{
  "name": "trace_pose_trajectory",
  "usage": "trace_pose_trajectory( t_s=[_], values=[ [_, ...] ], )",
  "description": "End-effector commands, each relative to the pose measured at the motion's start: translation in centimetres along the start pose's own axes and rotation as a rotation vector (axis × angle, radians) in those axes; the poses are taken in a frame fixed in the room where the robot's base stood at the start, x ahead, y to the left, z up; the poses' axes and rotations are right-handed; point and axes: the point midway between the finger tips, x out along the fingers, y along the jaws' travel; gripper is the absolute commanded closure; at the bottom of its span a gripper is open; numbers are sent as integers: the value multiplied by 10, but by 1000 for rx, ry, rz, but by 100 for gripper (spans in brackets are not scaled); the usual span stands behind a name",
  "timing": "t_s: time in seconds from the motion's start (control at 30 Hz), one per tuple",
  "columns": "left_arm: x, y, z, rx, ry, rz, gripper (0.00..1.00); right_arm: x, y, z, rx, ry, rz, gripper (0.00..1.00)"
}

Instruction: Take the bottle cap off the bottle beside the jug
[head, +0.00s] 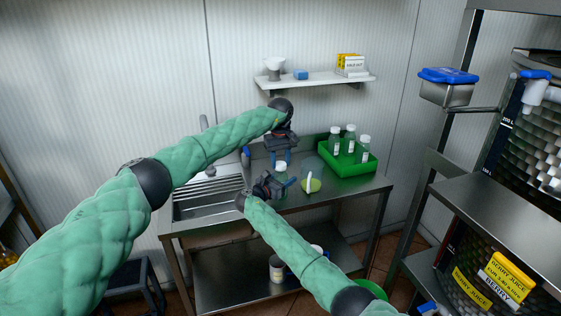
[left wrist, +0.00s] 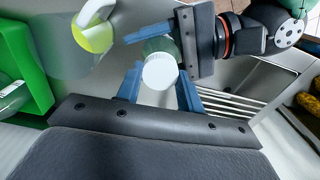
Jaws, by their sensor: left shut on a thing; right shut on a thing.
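The bottle (head: 281,176) stands upright on the steel counter, left of a lime-green round item with a white handle-like part (head: 311,186). I cannot tell whether that item is the jug. My left gripper (head: 280,158) points down from above, its blue fingers on both sides of the white bottle cap (left wrist: 160,72) and shut on it. My right gripper (head: 282,186) comes in low from the front and is shut on the bottle's body, which is mostly hidden by gripper and cap. The cap appears to be on the bottle; any gap is hidden.
A green crate (head: 340,167) holding several capped bottles stands at the counter's right back. A sink (head: 207,197) lies to the left. A wall shelf (head: 325,80) hangs above the counter. A metal rack (head: 490,195) stands on the right.

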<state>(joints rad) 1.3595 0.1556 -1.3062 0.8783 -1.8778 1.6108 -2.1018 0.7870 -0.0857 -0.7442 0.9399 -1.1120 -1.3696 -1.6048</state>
Motion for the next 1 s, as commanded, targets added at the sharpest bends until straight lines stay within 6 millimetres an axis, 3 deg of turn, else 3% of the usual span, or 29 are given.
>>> trace_pose_trajectory(
  t_s=[1.0],
  values=[
    [-2, 0, 0, -1445, 2, 5, 90, 0, 0, -1, 0, 0, 0, 100]
  ],
)
